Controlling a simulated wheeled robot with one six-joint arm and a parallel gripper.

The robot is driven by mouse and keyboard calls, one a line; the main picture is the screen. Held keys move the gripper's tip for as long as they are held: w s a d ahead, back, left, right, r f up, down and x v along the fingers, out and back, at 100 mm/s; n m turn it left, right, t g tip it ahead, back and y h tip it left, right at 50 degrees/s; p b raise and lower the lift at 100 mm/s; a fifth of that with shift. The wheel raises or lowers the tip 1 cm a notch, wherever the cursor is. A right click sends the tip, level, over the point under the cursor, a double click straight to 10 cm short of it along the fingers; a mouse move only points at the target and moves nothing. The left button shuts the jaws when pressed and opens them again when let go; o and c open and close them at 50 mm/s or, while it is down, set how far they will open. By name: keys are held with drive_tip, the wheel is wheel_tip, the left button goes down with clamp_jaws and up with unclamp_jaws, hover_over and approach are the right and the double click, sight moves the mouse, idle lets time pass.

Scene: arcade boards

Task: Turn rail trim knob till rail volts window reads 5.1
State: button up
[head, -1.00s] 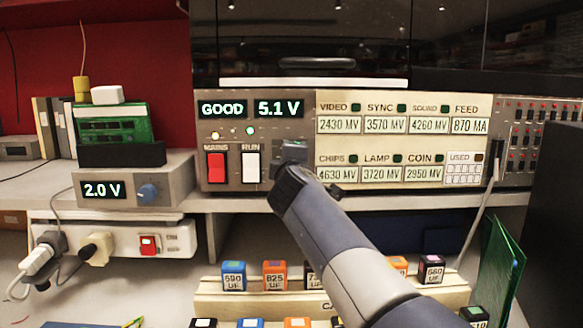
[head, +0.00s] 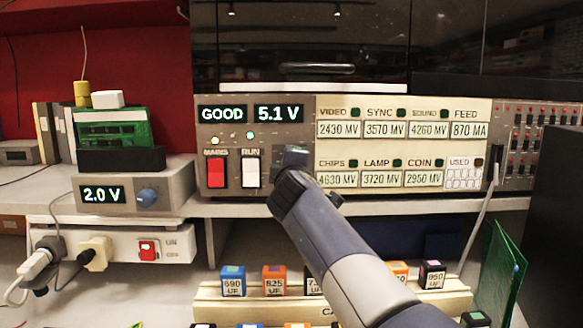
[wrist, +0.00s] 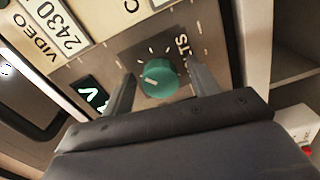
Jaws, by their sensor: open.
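The rail trim knob (wrist: 159,79) is a round teal knob with a pale pointer line, ringed by tick marks on a brown panel in the wrist view. My gripper (wrist: 162,84) is open, with one finger on each side of the knob. A gap shows between the knob and each finger. In the head view my gripper (head: 292,158) is at the panel and hides the knob. The rail volts window (head: 279,113) reads 5.1 V in the head view. Its edge shows in the wrist view (wrist: 90,94).
A GOOD display (head: 223,114), a red MAINS switch (head: 216,172) and a white RUN switch (head: 251,172) lie left of my gripper. A cream meter panel (head: 420,148) is right. A supply reading 2.0 V (head: 101,194) with a blue knob (head: 148,194) stands left.

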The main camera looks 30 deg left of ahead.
drive_tip(key=b+v, duration=0.3)
drive_tip(key=v, duration=0.7)
drive_tip(key=shift+s+d+b, duration=0.15)
drive_tip(key=shift+s+b, duration=0.15)
drive_tip(key=shift+s, duration=0.05)
drive_tip(key=shift+w+r, duration=0.1)
drive_tip(key=p+x, duration=0.3)
drive_tip(key=x, duration=0.7)
drive_tip(key=shift+w+p, duration=0.3)
drive_tip(key=shift+p, duration=0.05)
